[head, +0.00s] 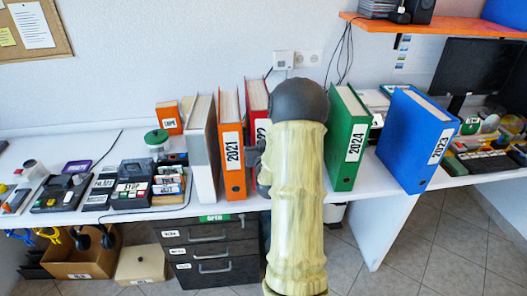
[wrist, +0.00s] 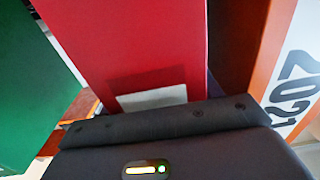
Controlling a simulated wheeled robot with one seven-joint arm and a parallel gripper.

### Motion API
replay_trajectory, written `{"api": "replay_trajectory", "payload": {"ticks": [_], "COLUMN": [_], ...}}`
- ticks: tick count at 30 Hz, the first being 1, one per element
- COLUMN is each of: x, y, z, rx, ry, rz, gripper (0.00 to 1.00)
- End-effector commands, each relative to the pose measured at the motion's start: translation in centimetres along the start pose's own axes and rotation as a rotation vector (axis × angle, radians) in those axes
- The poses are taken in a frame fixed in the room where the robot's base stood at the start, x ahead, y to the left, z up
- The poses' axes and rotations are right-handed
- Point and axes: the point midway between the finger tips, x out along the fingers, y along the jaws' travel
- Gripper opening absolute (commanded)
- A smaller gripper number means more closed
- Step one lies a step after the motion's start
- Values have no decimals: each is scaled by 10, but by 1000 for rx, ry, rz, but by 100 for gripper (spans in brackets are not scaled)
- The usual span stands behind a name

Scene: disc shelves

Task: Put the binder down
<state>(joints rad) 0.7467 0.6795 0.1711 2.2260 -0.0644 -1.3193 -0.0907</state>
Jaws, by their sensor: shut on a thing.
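A red binder (head: 257,96) stands upright in the row on the white desk, its label partly readable as "22". My arm covers much of it and its foot is hidden, so I cannot tell whether it touches the desk. My gripper (head: 261,165) is at its spine, mostly behind my arm, and shut on the binder. In the wrist view the red binder (wrist: 135,45) fills the middle, right in front of the dark gripper body. The fingertips are hidden there.
The orange 2021 binder (head: 231,145) stands just left, the green 2024 binder (head: 347,140) to the right, and the blue 2023 binder (head: 414,140) farther right. The white desk (head: 374,182) has a bare patch between green and blue. Drawers (head: 208,250) stand below.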

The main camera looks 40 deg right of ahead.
Motion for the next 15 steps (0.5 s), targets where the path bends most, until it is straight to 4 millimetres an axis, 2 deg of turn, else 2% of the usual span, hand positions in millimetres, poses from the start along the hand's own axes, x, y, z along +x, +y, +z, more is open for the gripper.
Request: {"api": "replay_trajectory", "payload": {"ticks": [12, 15], "x": [1, 1], "y": [0, 0], "z": [6, 13], "rx": [-1, -1], "ry": [10, 9], "rz": [0, 1], "gripper": [13, 13]}}
